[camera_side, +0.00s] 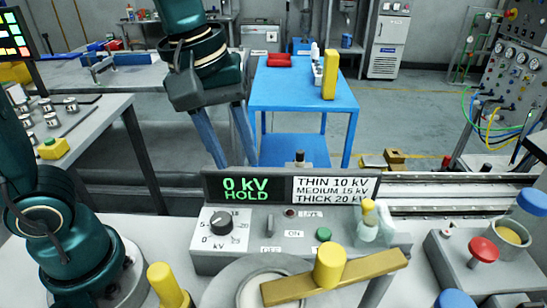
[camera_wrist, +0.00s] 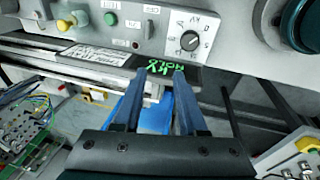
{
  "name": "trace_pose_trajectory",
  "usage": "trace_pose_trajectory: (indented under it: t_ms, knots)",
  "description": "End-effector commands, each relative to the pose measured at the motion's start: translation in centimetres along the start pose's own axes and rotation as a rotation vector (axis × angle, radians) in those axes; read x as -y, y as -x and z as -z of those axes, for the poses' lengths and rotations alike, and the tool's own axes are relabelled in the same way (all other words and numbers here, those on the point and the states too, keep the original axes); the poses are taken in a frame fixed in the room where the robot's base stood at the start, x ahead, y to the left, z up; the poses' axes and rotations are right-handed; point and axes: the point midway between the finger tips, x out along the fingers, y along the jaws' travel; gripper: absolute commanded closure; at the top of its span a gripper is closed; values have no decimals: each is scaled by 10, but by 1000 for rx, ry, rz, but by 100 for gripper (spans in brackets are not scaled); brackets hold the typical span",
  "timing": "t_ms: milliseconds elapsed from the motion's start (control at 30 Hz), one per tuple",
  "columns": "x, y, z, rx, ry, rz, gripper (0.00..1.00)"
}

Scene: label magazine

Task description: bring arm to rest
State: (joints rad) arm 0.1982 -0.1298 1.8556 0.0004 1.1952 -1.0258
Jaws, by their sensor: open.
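My gripper (camera_side: 222,136) hangs from my dark green arm in the upper left middle of the side view. Its two blue fingers point down, spread apart with nothing between them. The fingers also show in the wrist view (camera_wrist: 158,72), open and empty. Below and in front of the gripper is the control box (camera_side: 262,258), with a dial, switches and a green button. Its display (camera_side: 240,190) reads 0 kV HOLD. The fingertips appear just above and behind the display in the side view; the exact gap cannot be told.
A brass bar with a yellow knob (camera_side: 330,267) lies over a round grey part in front of the box. A blue table (camera_side: 290,95) stands behind.

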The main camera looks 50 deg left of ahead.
Motion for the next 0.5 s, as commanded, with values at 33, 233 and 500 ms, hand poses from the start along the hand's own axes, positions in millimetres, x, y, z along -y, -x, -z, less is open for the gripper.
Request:
trace_pose_trajectory:
  t_ms: [33,233,500]
  knots:
    - [11,7,2,-29,-28,-31,59]
    - [50,12,-1,-146,-247,-102,59]
    - [83,-8,-13,-263,-646,-96,59]
